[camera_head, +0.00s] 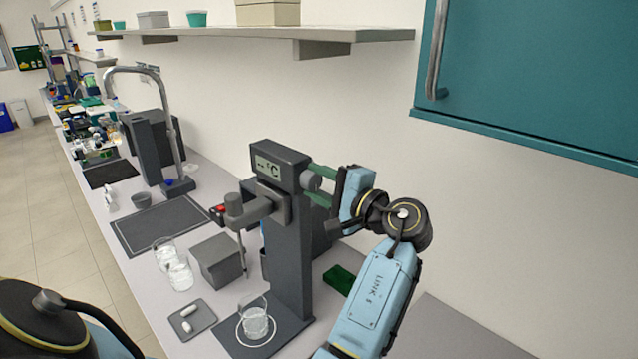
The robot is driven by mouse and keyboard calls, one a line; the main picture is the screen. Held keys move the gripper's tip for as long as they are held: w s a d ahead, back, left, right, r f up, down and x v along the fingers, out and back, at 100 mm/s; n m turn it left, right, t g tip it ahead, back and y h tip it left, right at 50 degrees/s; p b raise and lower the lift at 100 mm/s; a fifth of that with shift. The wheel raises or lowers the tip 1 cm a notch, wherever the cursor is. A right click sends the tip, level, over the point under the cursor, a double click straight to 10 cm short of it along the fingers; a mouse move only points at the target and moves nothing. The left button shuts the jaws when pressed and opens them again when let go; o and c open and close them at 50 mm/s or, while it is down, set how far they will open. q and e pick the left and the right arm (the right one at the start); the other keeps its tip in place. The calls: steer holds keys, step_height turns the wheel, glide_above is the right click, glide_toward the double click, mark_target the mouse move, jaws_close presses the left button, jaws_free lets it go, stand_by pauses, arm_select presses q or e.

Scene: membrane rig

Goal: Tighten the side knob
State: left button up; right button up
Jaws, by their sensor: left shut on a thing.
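The rig is a dark grey upright stand (291,235) with a "°C" display at its top. The side knob (309,181) is a grey cylinder on the right side of the stand, near the top. My left gripper (314,183) reaches it from the right, one green finger above and one below, and is shut on the knob. The fingers partly cover the knob. A grey clamp arm (250,209) with a thin rod hangs on the stand's left side, above a glass beaker (255,322) on the base. My right gripper is not in view.
A grey box (217,262), glass beakers (179,274) and a small tray (193,320) with white pieces stand left of the rig. A green block (339,280) lies right of it. A teal cabinet (540,80) hangs at upper right, a shelf (270,36) above.

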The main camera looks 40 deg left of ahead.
arm_select(q)
steer(key=o, duration=1)
steer(key=d, duration=0.7)
steer(key=shift+s+d, duration=0.25)
steer(key=shift+s, duration=0.1)
